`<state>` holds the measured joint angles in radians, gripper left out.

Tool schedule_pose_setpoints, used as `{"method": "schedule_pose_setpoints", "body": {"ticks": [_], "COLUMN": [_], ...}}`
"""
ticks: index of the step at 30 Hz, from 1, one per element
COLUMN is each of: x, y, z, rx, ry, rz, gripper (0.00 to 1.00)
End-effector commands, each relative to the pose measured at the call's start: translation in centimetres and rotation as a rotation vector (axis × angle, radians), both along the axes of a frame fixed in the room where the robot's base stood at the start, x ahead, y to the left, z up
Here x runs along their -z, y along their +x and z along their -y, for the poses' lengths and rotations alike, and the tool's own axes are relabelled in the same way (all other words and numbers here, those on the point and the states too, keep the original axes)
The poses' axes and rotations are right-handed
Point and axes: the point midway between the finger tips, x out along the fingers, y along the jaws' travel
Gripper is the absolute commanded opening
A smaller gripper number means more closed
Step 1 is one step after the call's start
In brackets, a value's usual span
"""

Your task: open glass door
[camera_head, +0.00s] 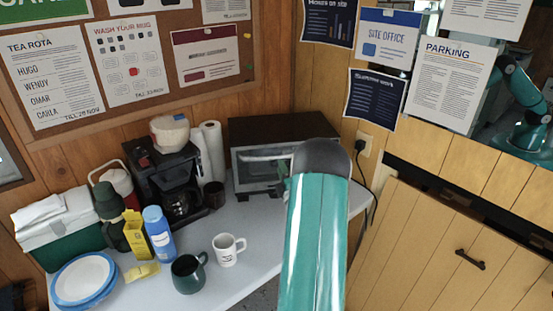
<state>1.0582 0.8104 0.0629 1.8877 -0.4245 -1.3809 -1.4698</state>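A dark-topped countertop oven (275,130) stands at the back of the white table, against the wood wall. Its glass door (262,172) is on the front and looks shut. The right part of the oven front is hidden behind my teal arm, which rises from the bottom of the picture and ends in a dark grey rounded joint. My gripper does not show, so its place relative to the door cannot be told.
The white table (255,270) holds a coffee maker (168,180), paper towel roll (211,150), white mug (228,250), dark green mug (188,274), blue bottle (158,232) and plates (84,280). A wood cabinet door with a black handle (470,260) is at right.

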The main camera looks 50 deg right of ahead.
Motion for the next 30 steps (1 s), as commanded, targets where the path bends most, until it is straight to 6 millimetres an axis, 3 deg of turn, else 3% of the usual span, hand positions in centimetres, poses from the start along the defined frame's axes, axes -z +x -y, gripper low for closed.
{"method": "schedule_pose_setpoints", "body": {"ticks": [9,21,22,27,30], "x": [-1.3,-1.5,-1.5,-1.6,-1.6], "y": [4.4,5.4,5.4,5.4,5.3], "z": [3.0,3.6,3.6,3.6,3.6], "rx": [0.0,0.0,0.0,0.0,0.0], "ry": [-0.001,0.001,0.001,0.001,0.001], "rz": [0.001,-0.002,-0.002,-0.001,-0.001], "gripper": [0.35,0.35,0.33,0.0,0.0]}}
